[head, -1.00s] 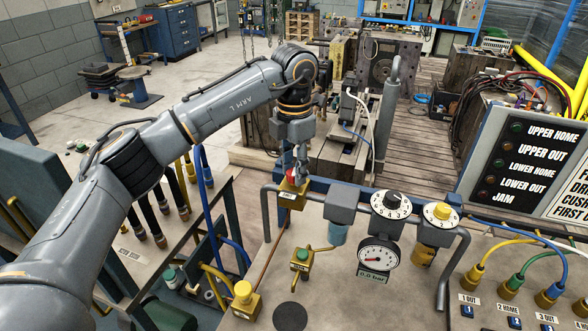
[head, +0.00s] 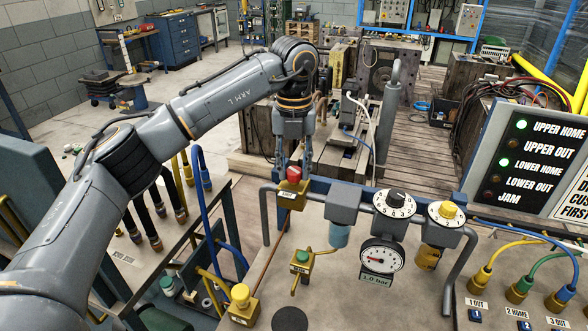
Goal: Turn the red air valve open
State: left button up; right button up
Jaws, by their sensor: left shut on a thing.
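The red air valve (head: 294,174) is a red knob on a small yellow block at the left end of the grey pipe frame. My left gripper (head: 293,166) comes down from above, its fingers on either side of the red knob and shut on it. The fingers partly hide the knob's sides. The round pressure gauge (head: 381,255) right of the valve has a label reading about 1.0 bar. My right gripper is not in view.
Black (head: 395,203) and yellow (head: 446,212) dials sit on the pipe frame. A lamp panel (head: 530,155) at right shows UPPER HOME and LOWER HOME lit green. Yellow-capped (head: 240,293) and green-capped (head: 301,257) fittings stand nearer. Hoses (head: 205,195) stand left below my arm.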

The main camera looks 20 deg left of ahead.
aim_at(294, 170)
pick_arm(q)
jog(key=n+b, duration=0.1)
jog(key=n, duration=0.4)
jog(key=shift+n, duration=0.3)
dwell(0.4)
jog(key=o, duration=1.1)
jog(key=shift+o, duration=0.2)
jog(key=shift+r, duration=0.1)
notch_tip(294, 170, up, 12)
jog(key=shift+f, duration=0.2)
